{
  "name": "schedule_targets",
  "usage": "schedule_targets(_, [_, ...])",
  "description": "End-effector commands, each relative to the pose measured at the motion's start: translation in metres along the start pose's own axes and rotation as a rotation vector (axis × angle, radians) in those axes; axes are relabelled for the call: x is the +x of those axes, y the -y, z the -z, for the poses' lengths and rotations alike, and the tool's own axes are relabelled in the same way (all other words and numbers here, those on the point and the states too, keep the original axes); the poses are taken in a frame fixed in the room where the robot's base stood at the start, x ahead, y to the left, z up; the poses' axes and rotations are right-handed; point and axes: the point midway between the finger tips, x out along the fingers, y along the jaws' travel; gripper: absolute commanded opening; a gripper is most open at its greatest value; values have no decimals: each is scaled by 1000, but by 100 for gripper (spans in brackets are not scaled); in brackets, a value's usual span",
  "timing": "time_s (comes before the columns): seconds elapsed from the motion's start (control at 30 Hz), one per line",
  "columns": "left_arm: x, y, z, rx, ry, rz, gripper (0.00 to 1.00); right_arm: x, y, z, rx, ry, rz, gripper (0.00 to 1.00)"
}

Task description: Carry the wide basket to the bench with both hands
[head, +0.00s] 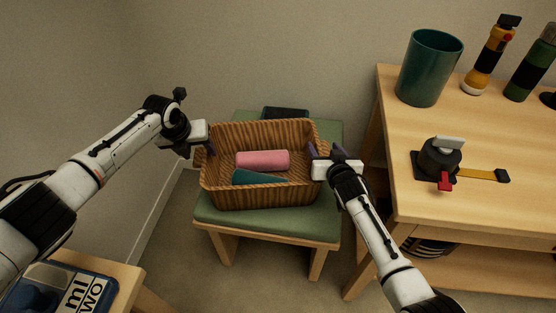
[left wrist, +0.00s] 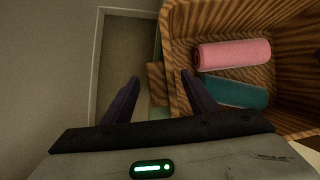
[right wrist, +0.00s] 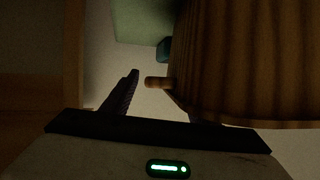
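The wide wicker basket (head: 262,198) is upright on the green-cushioned bench (head: 325,232), with a pink roll (head: 262,160) and a teal item (head: 258,178) inside. My left gripper (head: 208,148) is at the basket's left end. In the left wrist view its fingers are apart, with a small wooden handle (left wrist: 157,84) and the basket's edge between them. My right gripper (head: 319,152) is at the right end. The right wrist view shows one finger clear of a peg-like handle (right wrist: 158,83) on the basket (right wrist: 240,70); its other finger is mostly hidden by the basket.
A dark object (head: 285,113) lies on the bench behind the basket. A low table (head: 125,280) with a blue box is at front left.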

Motion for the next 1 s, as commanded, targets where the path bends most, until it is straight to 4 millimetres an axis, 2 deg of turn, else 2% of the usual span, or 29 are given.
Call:
schedule_targets(0.37, [0, 1, 1, 2, -1, 1, 53, 0, 1, 1, 0, -1, 1, 53])
schedule_targets(0.53, [-9, 1, 0, 4, -1, 2, 53, 0, 1, 1, 0, -1, 1, 53])
schedule_targets(0.67, [-24, 0, 0, 4, 1, 1, 53, 0, 1, 1, 0, -2, 2, 53])
schedule_targets(1.0, [-88, 0, -1, 3, 3, 1, 53, 0, 1, 1, 0, -1, 1, 53])
